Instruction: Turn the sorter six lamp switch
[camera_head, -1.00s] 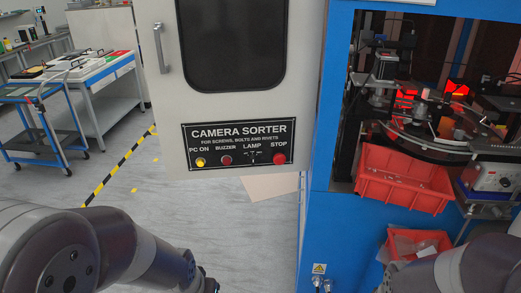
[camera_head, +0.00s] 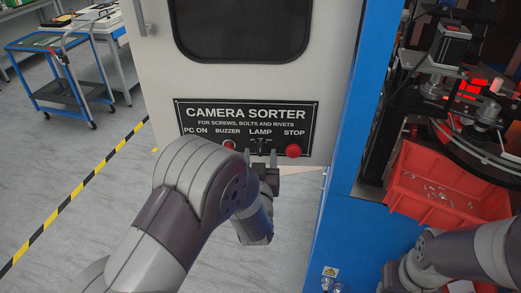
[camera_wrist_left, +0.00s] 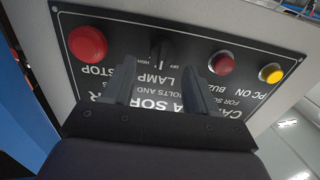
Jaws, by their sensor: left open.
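The black lamp switch (camera_wrist_left: 159,47) sits under the LAMP label on the black CAMERA SORTER panel (camera_head: 246,114). In the left wrist view the panel appears upside down, with the switch upright between OFF and HIGH marks. My left gripper (camera_wrist_left: 156,80) is open, its two fingers pointing at the panel on either side of the switch's line. The switch shows ahead of the gap, and I see no contact. In the head view the left gripper (camera_head: 262,158) is just below the LAMP label, and my wrist partly hides the lower panel. My right gripper is not in view.
The red STOP button (camera_wrist_left: 87,44) is close to one finger; the buzzer button (camera_wrist_left: 222,63) and yellow PC ON button (camera_wrist_left: 271,73) are on the other side. A red bin (camera_head: 450,190) stands in the blue cabinet at right. A trolley (camera_head: 62,75) stands at left.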

